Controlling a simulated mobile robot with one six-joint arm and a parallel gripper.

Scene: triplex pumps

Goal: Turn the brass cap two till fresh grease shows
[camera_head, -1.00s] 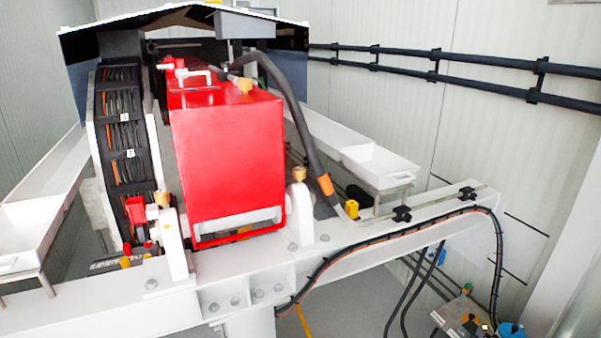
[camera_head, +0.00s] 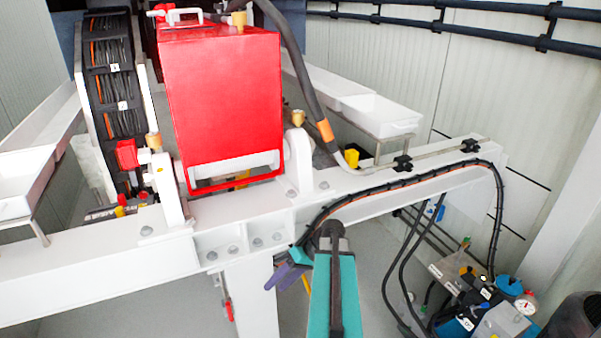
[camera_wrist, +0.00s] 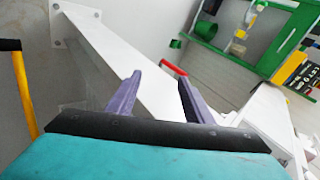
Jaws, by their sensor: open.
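Three brass caps show in the head view. One (camera_head: 239,20) is on top of the red housing (camera_head: 222,100), one (camera_head: 153,141) is on the white bearing block at left, and one (camera_head: 297,118) is on the block at right. I cannot read which is number two. My gripper (camera_head: 284,277) is low in front of the white beam, below and apart from all the caps. In the wrist view its purple fingers (camera_wrist: 160,82) are spread, with nothing held between them. No brass cap on the bearings can be made out there.
The white beam (camera_head: 100,268) crosses the front, with a black cable (camera_head: 385,177) along it. A dark hose (camera_head: 300,75) runs beside the housing. A red-handled part (camera_head: 228,309) is on the white post. Pump equipment (camera_head: 475,300) stands at lower right.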

